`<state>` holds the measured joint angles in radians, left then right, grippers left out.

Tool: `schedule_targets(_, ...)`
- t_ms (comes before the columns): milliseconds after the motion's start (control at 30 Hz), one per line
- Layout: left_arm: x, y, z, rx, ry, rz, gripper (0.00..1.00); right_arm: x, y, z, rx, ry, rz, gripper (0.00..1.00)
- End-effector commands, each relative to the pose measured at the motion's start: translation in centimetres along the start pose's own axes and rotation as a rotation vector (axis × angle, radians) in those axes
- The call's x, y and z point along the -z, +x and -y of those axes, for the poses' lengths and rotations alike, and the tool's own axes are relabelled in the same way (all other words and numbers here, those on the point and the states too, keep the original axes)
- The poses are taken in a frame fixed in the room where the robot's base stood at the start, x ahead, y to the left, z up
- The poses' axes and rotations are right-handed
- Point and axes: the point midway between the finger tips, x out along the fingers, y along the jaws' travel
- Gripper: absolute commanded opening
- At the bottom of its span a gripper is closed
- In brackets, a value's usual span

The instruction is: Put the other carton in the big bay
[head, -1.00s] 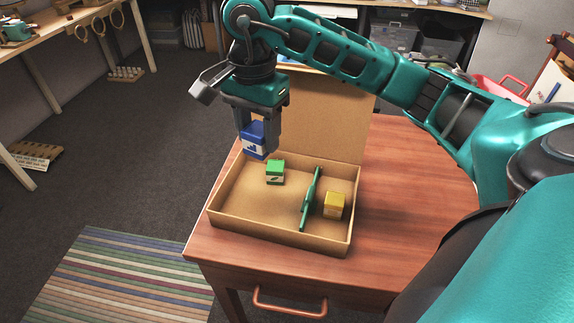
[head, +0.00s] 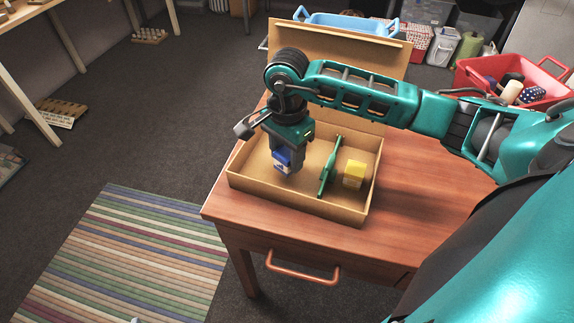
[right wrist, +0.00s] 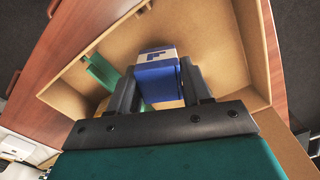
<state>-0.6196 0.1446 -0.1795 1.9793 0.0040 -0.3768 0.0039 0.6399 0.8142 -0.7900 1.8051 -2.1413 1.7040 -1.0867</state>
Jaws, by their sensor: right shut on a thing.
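My right gripper (head: 285,158) is shut on the blue carton (head: 280,162) and holds it down inside the cardboard box (head: 290,201), in the wider bay left of the green divider (head: 329,169). The right wrist view also shows the blue carton (right wrist: 158,76), with a white label, between both fingers. I cannot tell whether the carton touches the box floor. The yellow carton (head: 354,174) sits in the narrower bay right of the divider. The green carton is not visible in the head view now; my gripper may hide it. My left gripper is not in view.
The box stands on a wooden table (head: 430,180), with its lid (head: 335,65) raised at the back. The tabletop right of the box is clear. A red basket (head: 500,92) and a blue basket (head: 350,22) lie beyond.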

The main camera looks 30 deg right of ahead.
Motion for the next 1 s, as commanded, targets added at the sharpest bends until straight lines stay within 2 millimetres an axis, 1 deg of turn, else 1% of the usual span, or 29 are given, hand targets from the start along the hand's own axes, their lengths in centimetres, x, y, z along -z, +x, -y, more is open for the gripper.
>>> schedule_targets(200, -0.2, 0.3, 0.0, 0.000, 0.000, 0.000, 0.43, -0.1, 3.2, -0.1, -0.004, 0.000, 0.003, 0.18)
schedule_targets(267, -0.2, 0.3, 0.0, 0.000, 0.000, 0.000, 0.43, -0.1, 3.9, -0.1, -0.003, 0.000, 0.001, 0.18)
schedule_targets(533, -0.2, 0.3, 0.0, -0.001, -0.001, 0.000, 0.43, 0.0, 4.0, 0.0, 0.000, -0.001, 0.001, 0.18)
schedule_targets(667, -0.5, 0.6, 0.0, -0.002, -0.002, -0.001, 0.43, 0.0, 4.5, 0.0, 0.000, -0.001, 0.000, 0.18)
schedule_targets(700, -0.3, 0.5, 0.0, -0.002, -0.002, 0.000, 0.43, 0.0, 4.3, 0.0, -0.001, -0.001, 0.000, 0.52)
schedule_targets(933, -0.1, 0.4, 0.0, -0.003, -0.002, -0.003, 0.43, 0.0, 4.3, 0.0, -0.001, -0.001, 0.001, 0.74)
schedule_targets(1000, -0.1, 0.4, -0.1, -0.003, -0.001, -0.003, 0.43, 0.0, 4.3, 0.0, -0.001, -0.001, 0.001, 0.74)
